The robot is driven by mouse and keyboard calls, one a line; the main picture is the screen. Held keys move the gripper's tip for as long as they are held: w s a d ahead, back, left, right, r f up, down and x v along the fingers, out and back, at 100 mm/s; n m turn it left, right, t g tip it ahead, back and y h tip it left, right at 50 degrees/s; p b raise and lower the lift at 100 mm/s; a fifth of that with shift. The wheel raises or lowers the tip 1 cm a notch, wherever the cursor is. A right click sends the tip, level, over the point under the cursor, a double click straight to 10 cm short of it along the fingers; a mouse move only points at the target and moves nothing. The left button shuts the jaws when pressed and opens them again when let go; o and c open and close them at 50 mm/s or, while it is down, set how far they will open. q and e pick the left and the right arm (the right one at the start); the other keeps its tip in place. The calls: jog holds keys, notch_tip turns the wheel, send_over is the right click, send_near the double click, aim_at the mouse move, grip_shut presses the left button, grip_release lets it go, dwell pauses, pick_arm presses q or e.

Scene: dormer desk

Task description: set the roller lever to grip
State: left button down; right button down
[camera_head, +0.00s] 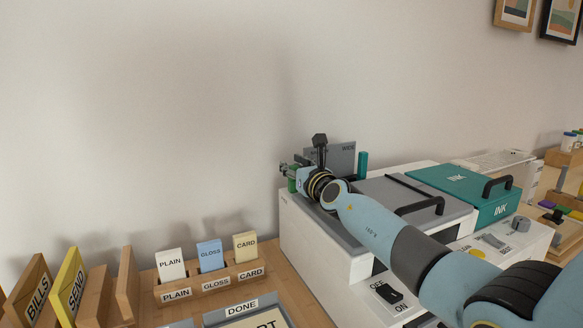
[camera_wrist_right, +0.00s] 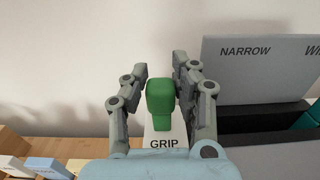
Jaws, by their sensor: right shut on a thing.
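The roller lever has a green knob, which stands upright between the fingers of my right gripper (camera_wrist_right: 160,72) in the right wrist view (camera_wrist_right: 160,98). In the head view a bit of green of the lever (camera_head: 292,185) shows beside my right gripper (camera_head: 296,172), at the left end of the white printer (camera_head: 310,235). The gripper is shut on the lever. A white label reading GRIP (camera_wrist_right: 165,144) shows just below the knob; any other lever label is hidden. My left gripper is not in view.
A grey guide plate marked NARROW (camera_wrist_right: 245,70) stands right of the gripper. The printer has a grey lid, a teal INK lid (camera_head: 460,185) and an OFF/ON switch (camera_head: 388,292). PLAIN, GLOSS and CARD cards stand in a wooden rack (camera_head: 205,280) at left.

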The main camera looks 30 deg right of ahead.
jog(key=c, duration=1)
grip_release()
